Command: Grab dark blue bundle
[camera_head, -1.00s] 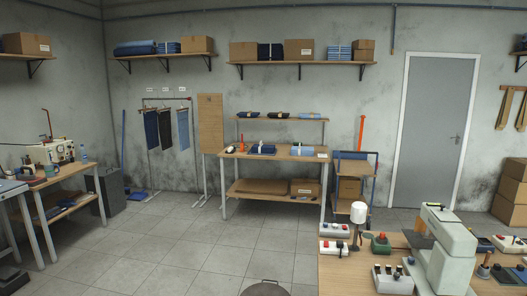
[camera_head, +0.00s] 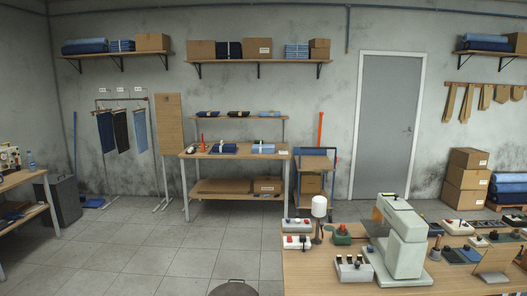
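Several blue bundles show in the head view. A dark blue bundle (camera_head: 224,148) lies on the top of the wooden workbench (camera_head: 192,153) against the back wall, left of a lighter blue bundle (camera_head: 263,148). Small dark folded pieces (camera_head: 208,114) lie on the bench's raised shelf. The workbench is some way off across the floor. Neither of my grippers is in view.
A table with a pale green sewing machine (camera_head: 401,240) and small control boxes fills the front right. A round dark lid-like object (camera_head: 233,287) is at the bottom centre. Open tiled floor (camera_head: 150,240) lies before the workbench. A blue cart (camera_head: 314,170) stands right of it.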

